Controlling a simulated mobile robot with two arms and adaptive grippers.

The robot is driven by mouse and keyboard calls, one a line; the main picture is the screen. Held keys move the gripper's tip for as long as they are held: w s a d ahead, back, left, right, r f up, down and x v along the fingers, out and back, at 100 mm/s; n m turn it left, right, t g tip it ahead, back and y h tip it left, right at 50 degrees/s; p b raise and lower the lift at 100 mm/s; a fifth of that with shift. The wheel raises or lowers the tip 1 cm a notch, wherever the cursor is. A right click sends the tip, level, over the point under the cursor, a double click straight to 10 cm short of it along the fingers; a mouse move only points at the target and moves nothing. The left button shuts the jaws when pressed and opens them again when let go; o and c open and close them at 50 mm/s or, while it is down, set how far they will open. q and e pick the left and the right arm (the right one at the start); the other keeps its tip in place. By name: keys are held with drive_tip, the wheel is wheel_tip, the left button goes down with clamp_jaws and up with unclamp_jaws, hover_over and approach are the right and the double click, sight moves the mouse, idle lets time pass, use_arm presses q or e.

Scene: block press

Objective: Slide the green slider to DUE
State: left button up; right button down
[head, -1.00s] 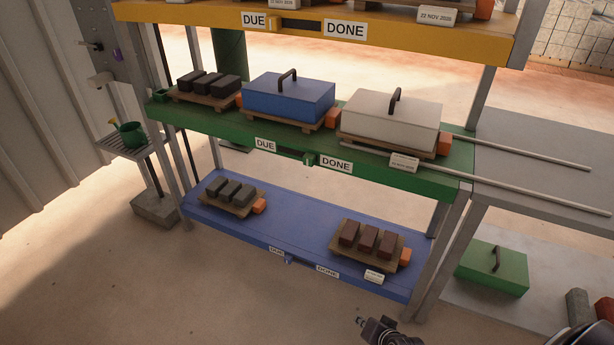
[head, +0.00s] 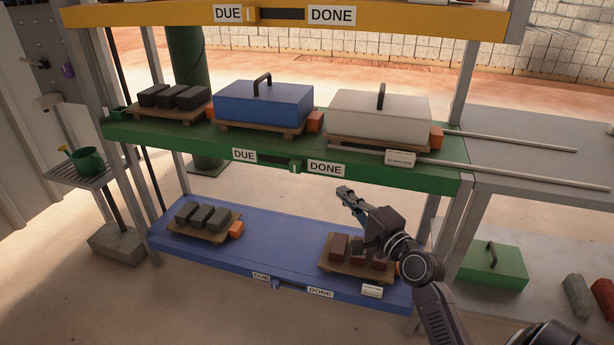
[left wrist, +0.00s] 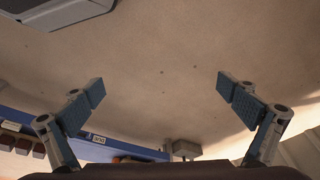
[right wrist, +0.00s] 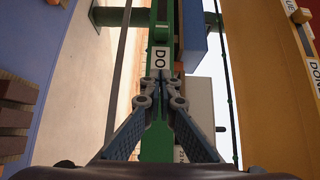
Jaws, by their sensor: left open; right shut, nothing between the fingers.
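The green slider (head: 296,167) is on the front edge of the green shelf (head: 450,181), at the right end of its dark slot, next to the DONE label (head: 326,169). The DUE label (head: 244,155) is at the slot's left end. My right gripper (head: 342,191) is shut and empty, below and right of the slider and apart from it. In the right wrist view, my right fingertips (right wrist: 160,80) are together in front of the partly hidden DONE label (right wrist: 160,58). My left gripper (left wrist: 162,90) is open and empty, with floor behind it.
Blue (head: 262,108) and white (head: 375,120) lidded boxes stand on the green shelf. A date tag (head: 400,159) and rails are at its right. The yellow shelf (head: 400,27) is above. The blue shelf (head: 215,257) below carries two pallets of bricks.

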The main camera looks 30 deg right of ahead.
drive_tip(key=b, duration=0.1)
approach(303, 166)
drive_tip(key=w+d, duration=0.3)
drive_tip(key=shift+w+a, duration=0.85)
drive_tip(key=shift+w, duration=0.1)
use_arm(q)
drive_tip(key=shift+w+v, duration=0.15)
drive_tip(key=shift+v, duration=0.9)
drive_tip(key=shift+w+v, duration=0.1)
drive_tip(key=shift+v, duration=0.9)
use_arm(e)
drive_tip(key=shift+w+a, duration=0.45)
drive_tip(key=shift+w, duration=0.05)
use_arm(q)
drive_tip(key=shift+r, duration=0.15)
